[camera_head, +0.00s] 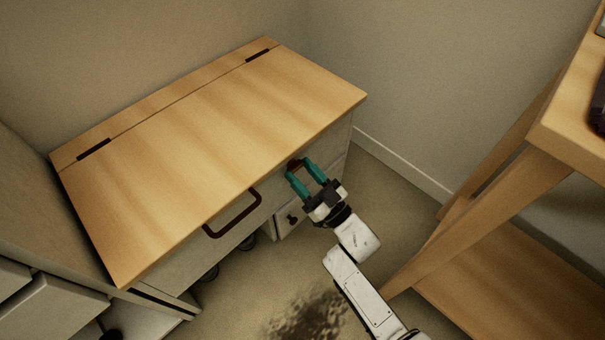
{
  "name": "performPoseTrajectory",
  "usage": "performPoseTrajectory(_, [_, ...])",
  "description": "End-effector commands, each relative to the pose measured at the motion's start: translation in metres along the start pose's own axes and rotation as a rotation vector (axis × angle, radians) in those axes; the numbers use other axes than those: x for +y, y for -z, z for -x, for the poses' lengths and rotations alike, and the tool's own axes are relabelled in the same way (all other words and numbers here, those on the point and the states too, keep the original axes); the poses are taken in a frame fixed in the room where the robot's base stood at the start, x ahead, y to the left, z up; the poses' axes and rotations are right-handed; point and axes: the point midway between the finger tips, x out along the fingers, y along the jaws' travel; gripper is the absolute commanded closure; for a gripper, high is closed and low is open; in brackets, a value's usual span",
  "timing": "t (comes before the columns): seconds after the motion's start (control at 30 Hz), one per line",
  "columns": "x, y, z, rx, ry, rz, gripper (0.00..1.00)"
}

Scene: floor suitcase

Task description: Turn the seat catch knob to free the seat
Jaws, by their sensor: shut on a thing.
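The seat is a wooden lid (200,150) on a pale bench box, lying flat and closed, with two dark hinges along its back strip. My gripper (297,168) has teal fingers and reaches the upper front face of the bench, right of the handle. Its fingers are shut on a small dark brown knob (295,163) just under the lid's front edge. The knob is mostly hidden between the fingertips, so its turn angle cannot be told. A dark brown bar handle (233,214) sits on the front, left of my gripper.
A small drawer or door with a dark knob (292,219) is below my gripper. A wooden table (500,190) with a low shelf stands at right. A grey cabinet (45,240) is at left. A dark stain (308,318) marks the open floor.

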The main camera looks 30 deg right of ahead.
Motion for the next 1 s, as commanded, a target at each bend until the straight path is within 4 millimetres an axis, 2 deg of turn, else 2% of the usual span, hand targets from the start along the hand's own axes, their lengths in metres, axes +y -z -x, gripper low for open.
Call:
performPoseTrajectory(0.53, [0.0000,-0.0015,0.0011,-0.004,0.010,0.024,0.84])
performPoseTrajectory(0.57, [0.0000,-0.0015,0.0012,-0.004,0.010,0.024,0.52])
performPoseTrajectory(0.8, [0.0001,-0.0007,0.0006,-0.002,0.009,0.023,0.29])
performPoseTrajectory(1.0, [0.0002,-0.0003,0.0002,-0.001,0.009,0.023,0.28])
